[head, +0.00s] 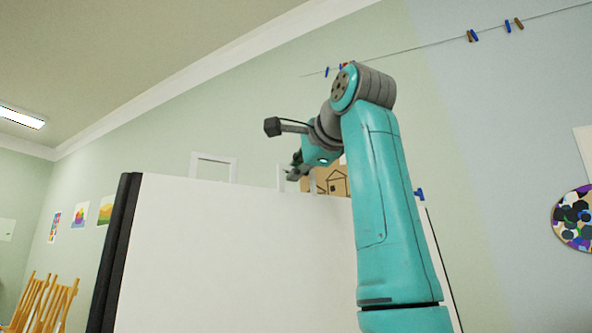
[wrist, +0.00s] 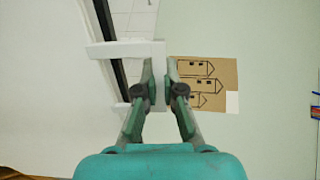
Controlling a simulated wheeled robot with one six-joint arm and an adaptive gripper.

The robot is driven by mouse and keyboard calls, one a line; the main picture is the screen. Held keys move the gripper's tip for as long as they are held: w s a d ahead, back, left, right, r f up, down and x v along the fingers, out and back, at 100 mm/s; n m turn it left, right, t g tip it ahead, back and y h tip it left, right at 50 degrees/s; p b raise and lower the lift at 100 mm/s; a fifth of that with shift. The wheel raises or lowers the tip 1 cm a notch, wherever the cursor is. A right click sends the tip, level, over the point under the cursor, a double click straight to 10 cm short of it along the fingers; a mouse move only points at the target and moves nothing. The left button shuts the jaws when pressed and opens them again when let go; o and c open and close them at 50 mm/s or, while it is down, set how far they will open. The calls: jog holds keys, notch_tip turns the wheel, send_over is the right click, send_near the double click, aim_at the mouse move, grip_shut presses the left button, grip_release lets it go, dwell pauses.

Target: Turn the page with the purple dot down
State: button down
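A large white page or board (head: 235,255) with a thick black left edge fills the lower middle of the head view. A white frame-shaped handle (head: 231,160) rises from its top at left. A second white handle (head: 281,178) stands to its right, partly hidden by my gripper (head: 294,170). In the wrist view, the fingers of my gripper (wrist: 160,68) close in on both sides of a white handle's upright bar (wrist: 158,96), with little or no gap. No purple dot shows in either view.
Brown paper with house drawings (wrist: 203,83) hangs on the wall behind. A clothesline with pegs (head: 472,36) runs above. A paint palette (head: 573,217) hangs at right. Wooden easels or chairs (head: 55,302) stand at lower left.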

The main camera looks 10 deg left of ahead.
jog(key=f+v, duration=0.1)
jog(key=v, duration=0.8)
jog(key=shift+s, duration=0.25)
dwell(0.5)
jog(key=shift+f, duration=0.1)
jog(key=shift+d, duration=0.15)
